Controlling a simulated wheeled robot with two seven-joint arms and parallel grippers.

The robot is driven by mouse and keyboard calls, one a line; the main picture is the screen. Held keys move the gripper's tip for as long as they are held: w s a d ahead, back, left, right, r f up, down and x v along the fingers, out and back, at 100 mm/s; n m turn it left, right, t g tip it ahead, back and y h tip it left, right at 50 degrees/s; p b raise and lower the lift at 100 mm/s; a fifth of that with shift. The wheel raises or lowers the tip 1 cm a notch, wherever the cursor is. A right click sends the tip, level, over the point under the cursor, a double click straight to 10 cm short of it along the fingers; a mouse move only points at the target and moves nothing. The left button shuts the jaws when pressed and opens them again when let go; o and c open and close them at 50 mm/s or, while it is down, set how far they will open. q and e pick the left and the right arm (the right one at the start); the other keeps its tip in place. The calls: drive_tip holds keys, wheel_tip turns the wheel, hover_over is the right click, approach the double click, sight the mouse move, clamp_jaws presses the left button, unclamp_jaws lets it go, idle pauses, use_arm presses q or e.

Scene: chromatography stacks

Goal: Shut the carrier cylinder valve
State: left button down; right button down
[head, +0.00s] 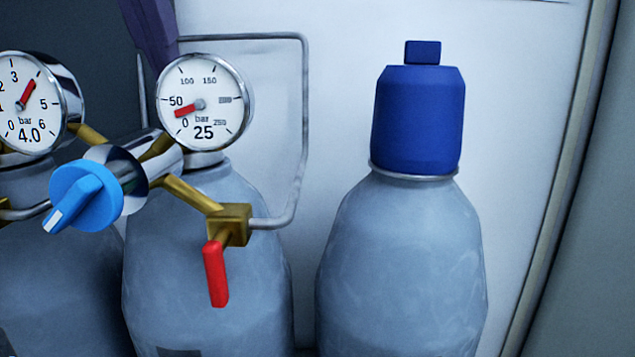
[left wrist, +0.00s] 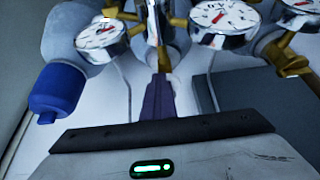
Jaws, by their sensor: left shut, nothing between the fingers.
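A grey cylinder (head: 205,290) stands at the middle left of the head view, with a regulator on it. Its gauge (head: 200,103) reads 25 bar; a second gauge (head: 30,103) to the left reads 4.0. A blue knob (head: 85,197) faces front and a red lever (head: 215,273) hangs from a brass block. I cannot make out the cylinder's own valve handle. My left gripper (head: 160,58) shows as purple fingers coming down from the top, beside and partly behind the right gauge. In the left wrist view the fingers (left wrist: 163,78) are together and empty, close to the regulator. My right gripper is out of view.
A capped cylinder with a blue cap (head: 418,120) stands on the right; the cap also shows in the left wrist view (left wrist: 58,92). A bent metal pipe (head: 303,110) runs from the brass block up along the pale wall panel. Another cylinder (head: 50,290) stands at far left.

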use_arm(q)
drive_tip(key=shift+w+a+r+p, duration=0.2)
drive_tip(key=shift+w+a+p, duration=0.1)
drive_tip(key=shift+p, duration=0.1)
drive_tip(key=shift+s+a+f, duration=0.1)
drive_tip(key=shift+s+a, duration=0.05)
drive_tip(key=shift+a, duration=0.2)
drive_tip(key=shift+s, duration=0.15)
wheel_tip(320, 180, up, 6)
drive_tip(key=shift+d+f, duration=0.1)
drive_tip(key=shift+f, duration=0.05)
idle(0.6)
